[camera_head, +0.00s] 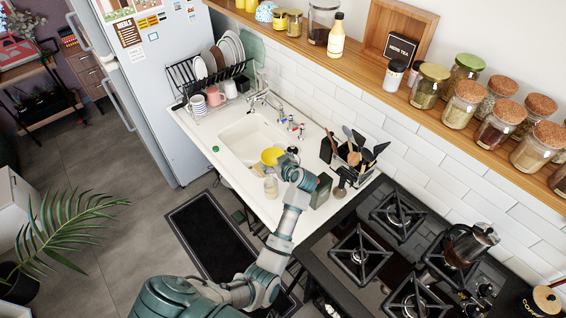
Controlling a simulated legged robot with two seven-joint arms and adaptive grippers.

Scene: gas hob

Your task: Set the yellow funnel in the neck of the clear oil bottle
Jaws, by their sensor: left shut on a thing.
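The yellow funnel (271,156) is at the front edge of the sink, at the tip of my left gripper (284,161). The gripper is shut on the funnel; its fingers are small and partly hidden by my wrist. A small clear container with a yellowish tint, which looks like the oil bottle (271,187), stands upright on the counter just below the funnel in the picture. The funnel appears apart from its neck, and I cannot tell the height between them. My right gripper is not in view.
The sink (247,138) lies behind the funnel. A dark green block-like thing (322,190) and a utensil holder (352,155) stand right of my wrist. The black gas hob (350,275) bears a moka pot (470,246). A dish rack (207,78) stands at the back left.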

